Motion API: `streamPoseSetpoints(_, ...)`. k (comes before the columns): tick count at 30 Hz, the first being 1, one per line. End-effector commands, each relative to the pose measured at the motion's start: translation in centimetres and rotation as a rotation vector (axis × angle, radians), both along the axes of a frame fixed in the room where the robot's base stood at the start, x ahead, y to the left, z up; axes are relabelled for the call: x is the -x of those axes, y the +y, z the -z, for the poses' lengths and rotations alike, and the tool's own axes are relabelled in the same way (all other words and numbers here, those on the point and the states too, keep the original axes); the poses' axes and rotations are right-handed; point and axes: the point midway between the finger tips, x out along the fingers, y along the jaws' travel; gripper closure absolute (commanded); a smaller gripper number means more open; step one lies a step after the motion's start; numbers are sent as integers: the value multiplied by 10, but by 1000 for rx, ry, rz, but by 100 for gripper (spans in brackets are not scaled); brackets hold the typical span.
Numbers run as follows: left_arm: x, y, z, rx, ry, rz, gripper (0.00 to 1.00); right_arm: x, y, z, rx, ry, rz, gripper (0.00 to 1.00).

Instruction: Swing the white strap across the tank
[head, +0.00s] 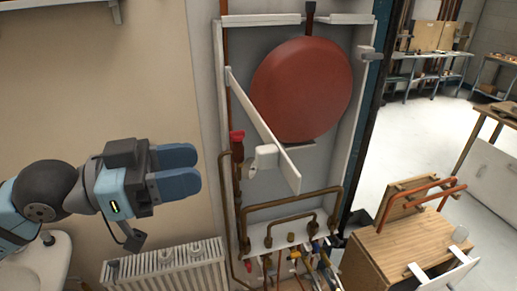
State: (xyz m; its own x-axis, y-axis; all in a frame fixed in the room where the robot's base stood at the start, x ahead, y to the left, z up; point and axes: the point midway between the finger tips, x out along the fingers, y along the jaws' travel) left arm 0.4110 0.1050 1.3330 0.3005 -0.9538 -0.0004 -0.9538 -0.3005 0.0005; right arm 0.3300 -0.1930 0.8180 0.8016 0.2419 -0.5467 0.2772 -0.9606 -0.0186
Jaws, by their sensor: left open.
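The red round tank (302,90) hangs in the upper part of a shallow white wall cabinet. The white strap (262,130) is a long flat bar that runs from the cabinet's left side near the tank down to the right. Its free end points out toward me and lies below the tank. A small white fitting (264,158) sits beside the strap's lower part. A grey latch piece (369,54) is on the cabinet's right side. My left gripper (198,169) is open and empty, left of the cabinet and apart from the strap. My right gripper is out of view.
A white radiator (170,271) stands below my left gripper. A wooden workbench (410,243) with an orange pipe is at right.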

Motion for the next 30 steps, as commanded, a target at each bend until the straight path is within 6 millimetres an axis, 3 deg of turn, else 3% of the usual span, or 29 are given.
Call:
streamPoseSetpoints(12,-20,-65,-3,4,1,2,53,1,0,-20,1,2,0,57)
streamPoseSetpoints(18,-28,-89,-2,3,0,0,53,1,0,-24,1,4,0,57)
streamPoseSetpoints(30,-31,-98,0,0,0,-1,53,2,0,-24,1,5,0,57)
